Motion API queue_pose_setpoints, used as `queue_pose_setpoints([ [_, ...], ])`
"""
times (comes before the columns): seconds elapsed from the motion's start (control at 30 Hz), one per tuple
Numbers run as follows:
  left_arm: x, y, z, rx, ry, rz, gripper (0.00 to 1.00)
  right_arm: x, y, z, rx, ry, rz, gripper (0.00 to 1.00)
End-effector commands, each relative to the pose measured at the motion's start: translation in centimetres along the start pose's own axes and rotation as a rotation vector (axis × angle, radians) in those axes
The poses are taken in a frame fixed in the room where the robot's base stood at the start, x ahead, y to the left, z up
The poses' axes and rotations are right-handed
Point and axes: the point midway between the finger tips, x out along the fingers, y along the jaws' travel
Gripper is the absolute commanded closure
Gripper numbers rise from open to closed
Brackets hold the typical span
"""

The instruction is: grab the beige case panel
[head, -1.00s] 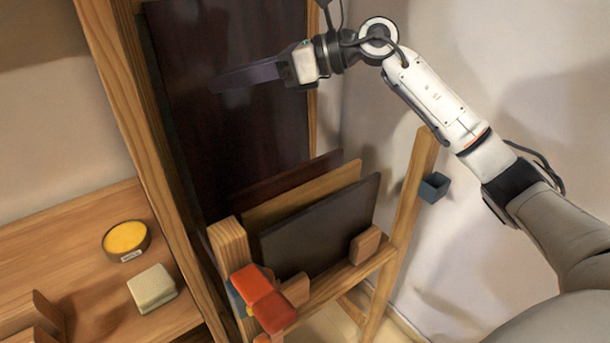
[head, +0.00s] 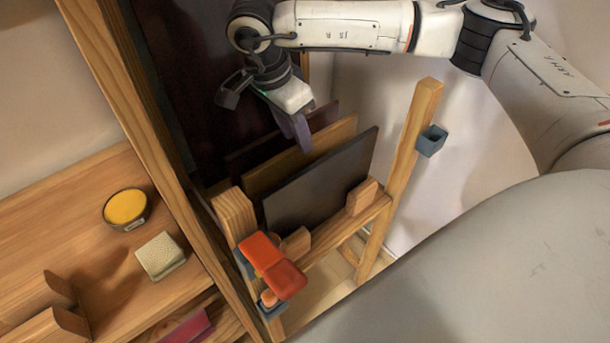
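The beige case panel (head: 336,138) stands on edge in the wooden rack, between a dark reddish panel (head: 322,116) behind and a dark grey panel (head: 322,182) in front. Only its upper strip shows; the grey panel hides the rest. My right gripper (head: 303,143) points down over the panels, with its dark purple fingers overlapping the beige panel's top edge in the picture. I cannot tell whether the fingers touch it or how far apart they are. My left gripper is not in view.
Rack posts rise at the right (head: 405,165) and front left (head: 236,215).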

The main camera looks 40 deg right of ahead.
Motion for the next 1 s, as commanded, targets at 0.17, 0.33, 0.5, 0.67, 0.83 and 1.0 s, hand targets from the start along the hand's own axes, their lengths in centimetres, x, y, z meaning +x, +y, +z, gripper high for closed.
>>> queue_pose_setpoints([
  [0.17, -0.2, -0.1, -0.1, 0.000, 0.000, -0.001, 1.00, 2.8, 0.2, -0.1, 0.002, 0.000, 0.005, 0.67],
  [0.33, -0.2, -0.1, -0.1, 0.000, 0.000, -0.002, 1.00, 4.5, 0.1, -0.1, 0.002, -0.001, 0.003, 0.67],
  [0.5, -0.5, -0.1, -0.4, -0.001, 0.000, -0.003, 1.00, 6.0, 0.5, -0.3, 0.001, -0.001, 0.005, 0.67],
  [0.67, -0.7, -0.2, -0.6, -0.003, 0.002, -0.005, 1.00, 8.5, 0.9, -0.5, 0.001, -0.001, 0.005, 0.67],
  [0.83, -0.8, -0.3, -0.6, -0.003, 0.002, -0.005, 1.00, 9.8, 0.8, -0.5, 0.002, -0.002, 0.002, 0.67],
  [1.0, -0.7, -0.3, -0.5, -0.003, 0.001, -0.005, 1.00, 9.9, 0.8, -0.4, 0.001, -0.003, 0.001, 0.67],
])
